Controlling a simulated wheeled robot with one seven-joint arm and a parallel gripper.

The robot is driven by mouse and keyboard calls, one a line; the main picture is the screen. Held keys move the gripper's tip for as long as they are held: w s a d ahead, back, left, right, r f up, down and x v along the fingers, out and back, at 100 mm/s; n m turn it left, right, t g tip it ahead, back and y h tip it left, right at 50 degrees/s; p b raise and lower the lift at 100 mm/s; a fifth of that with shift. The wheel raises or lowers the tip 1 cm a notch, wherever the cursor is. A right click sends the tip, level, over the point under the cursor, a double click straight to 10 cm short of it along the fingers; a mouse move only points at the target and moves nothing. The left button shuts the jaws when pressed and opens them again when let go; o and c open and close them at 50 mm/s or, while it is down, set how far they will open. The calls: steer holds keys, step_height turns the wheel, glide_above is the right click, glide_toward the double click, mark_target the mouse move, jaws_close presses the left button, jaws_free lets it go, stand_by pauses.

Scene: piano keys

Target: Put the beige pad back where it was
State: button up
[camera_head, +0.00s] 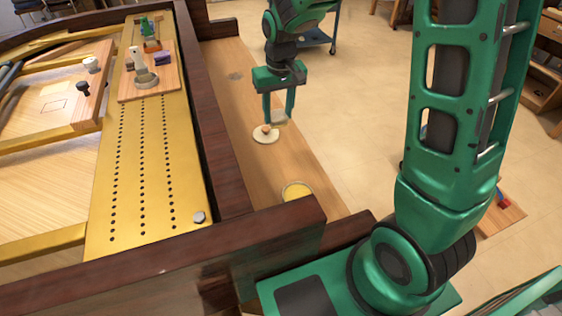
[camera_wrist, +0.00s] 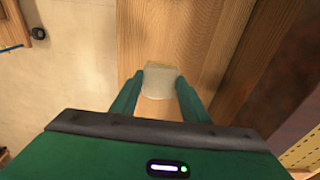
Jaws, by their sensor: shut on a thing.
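The beige pad (camera_wrist: 160,79) is a small pale block held between the two fingertips of my gripper (camera_wrist: 160,84) in the wrist view. In the head view my gripper (camera_head: 278,120) points down over the wooden strip, with the pad (camera_head: 279,116) pale between its green fingers. I cannot tell how high the pad is above the strip.
The wooden strip (camera_head: 250,100) runs beside the dark piano rim (camera_head: 200,110). A yellow disc (camera_head: 297,190) lies nearer on it, and a faint round mark (camera_head: 235,76) is farther back. The gold piano frame (camera_head: 130,190) carries a wooden board (camera_head: 163,90) with small objects.

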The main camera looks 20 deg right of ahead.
steer(key=f, duration=0.3)
steer(key=s+f, duration=0.1)
steer(key=f, duration=0.3)
steer(key=s+f, duration=0.1)
steer(key=f, duration=0.2)
steer(key=shift+d+f, duration=0.2)
steer(key=shift+d, duration=0.2)
steer(key=shift+f, duration=2.35)
steer(key=shift+f, duration=0.1)
steer(key=o, duration=1.1)
step_height(320, 180, up, 12)
steer(key=s, duration=0.1)
steer(key=shift+s, duration=0.15)
